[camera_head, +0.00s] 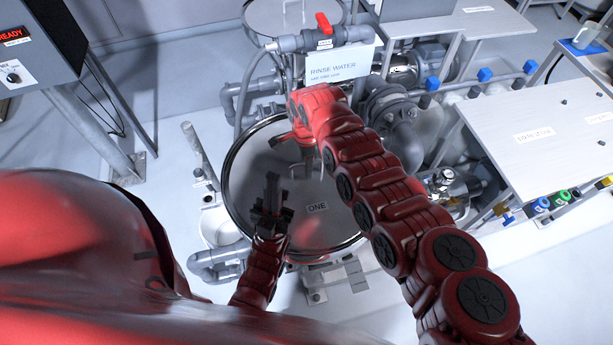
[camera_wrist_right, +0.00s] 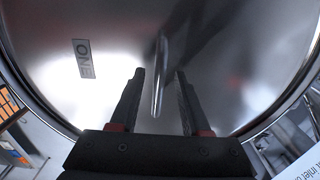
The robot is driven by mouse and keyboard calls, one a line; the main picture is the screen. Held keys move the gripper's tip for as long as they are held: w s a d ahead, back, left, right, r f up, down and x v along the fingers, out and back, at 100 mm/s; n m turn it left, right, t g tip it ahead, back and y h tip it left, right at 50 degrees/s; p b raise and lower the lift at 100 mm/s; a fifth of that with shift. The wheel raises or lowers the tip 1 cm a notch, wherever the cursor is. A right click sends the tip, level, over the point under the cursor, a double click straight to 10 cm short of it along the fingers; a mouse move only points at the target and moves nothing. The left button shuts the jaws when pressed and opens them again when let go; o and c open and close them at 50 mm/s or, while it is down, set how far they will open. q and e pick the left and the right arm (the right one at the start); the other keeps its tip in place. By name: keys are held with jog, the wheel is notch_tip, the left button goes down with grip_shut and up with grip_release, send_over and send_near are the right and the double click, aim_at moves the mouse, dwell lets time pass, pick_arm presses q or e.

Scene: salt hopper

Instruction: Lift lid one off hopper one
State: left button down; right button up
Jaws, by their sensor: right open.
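Lid one (camera_head: 337,227) is a round, shiny metal lid marked ONE, lying on hopper one (camera_head: 229,207). It fills most of the right wrist view (camera_wrist_right: 240,50). An upright-looking metal handle bar (camera_wrist_right: 158,85) shows between the fingertips of my right gripper (camera_wrist_right: 160,74). These fingers are open, with a gap on each side of the bar. In the head view my right gripper (camera_head: 302,160) hangs over the lid, partly hidden by its own arm. My left gripper (camera_head: 271,190) is over the lid's left part; its finger gap is unclear.
A rinse water sign (camera_head: 340,70) and grey pipe with a red valve handle (camera_head: 323,23) stand behind the lid. Another round lid (camera_head: 290,14) is at the back. Pumps and a metal table (camera_head: 540,130) stand at the right. Floor shows at lower right.

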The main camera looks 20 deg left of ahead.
jog(key=shift+r, duration=0.1)
jog(key=shift+s, duration=0.1)
grip_shut()
dwell(1.1)
